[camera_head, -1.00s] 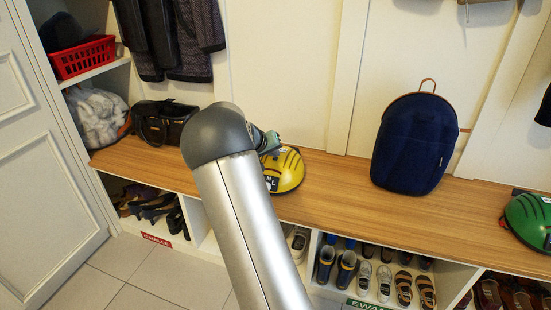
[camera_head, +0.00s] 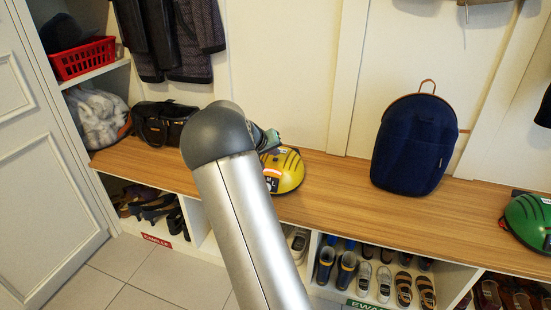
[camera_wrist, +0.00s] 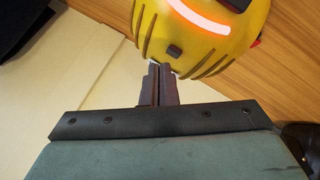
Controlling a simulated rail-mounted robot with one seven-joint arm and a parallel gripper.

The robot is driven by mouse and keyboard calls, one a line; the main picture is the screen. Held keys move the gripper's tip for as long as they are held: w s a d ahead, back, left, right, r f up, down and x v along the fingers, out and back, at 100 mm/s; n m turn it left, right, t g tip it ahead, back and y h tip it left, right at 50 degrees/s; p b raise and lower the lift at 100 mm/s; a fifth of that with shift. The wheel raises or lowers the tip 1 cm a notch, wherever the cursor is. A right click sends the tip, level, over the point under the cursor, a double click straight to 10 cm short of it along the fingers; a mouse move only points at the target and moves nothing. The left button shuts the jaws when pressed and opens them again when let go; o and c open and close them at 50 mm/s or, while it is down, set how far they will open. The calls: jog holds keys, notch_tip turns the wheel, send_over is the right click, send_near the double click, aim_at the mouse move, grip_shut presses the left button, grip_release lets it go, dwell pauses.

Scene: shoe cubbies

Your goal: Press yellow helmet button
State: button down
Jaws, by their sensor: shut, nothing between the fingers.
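The yellow helmet (camera_head: 288,172), with dark stripes, sits on the wooden bench, partly behind my arm in the head view. In the wrist view the helmet (camera_wrist: 190,35) fills the top middle and shows a glowing red-pink strip (camera_wrist: 198,17). A small dark square button (camera_wrist: 174,51) lies on its near side, below the strip. My gripper (camera_wrist: 160,70) is shut and empty, its fingertips at the helmet's lower edge, just below the button in the picture. I cannot tell whether the tips touch the helmet. In the head view my arm hides the fingertips.
A navy backpack (camera_head: 414,145) stands on the bench (camera_head: 340,185) to the right, and a green helmet (camera_head: 527,220) lies farther right. A black handbag (camera_head: 163,124) is at the left. Shoes fill the cubbies below. The bench between yellow helmet and backpack is clear.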

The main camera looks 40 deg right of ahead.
aim_at(273, 163)
notch_tip(273, 163, up, 6)
jog(key=p, duration=0.4)
dwell(0.4)
jog(key=s+a+f+n+g+y, duration=0.1)
jog(key=s+a+f+n+y, duration=0.1)
jog(key=s+a, duration=1.5)
jog(key=s+a+f+n+g+y, duration=0.1)
jog(key=s+a+n+y, duration=0.3)
jog(key=s+a, duration=1.2)
jog(key=a+g+y, duration=0.1)
jog(key=a+y, duration=0.1)
jog(key=shift+s+a+f+y, duration=0.25)
jog(key=shift+s+f+y, duration=0.15)
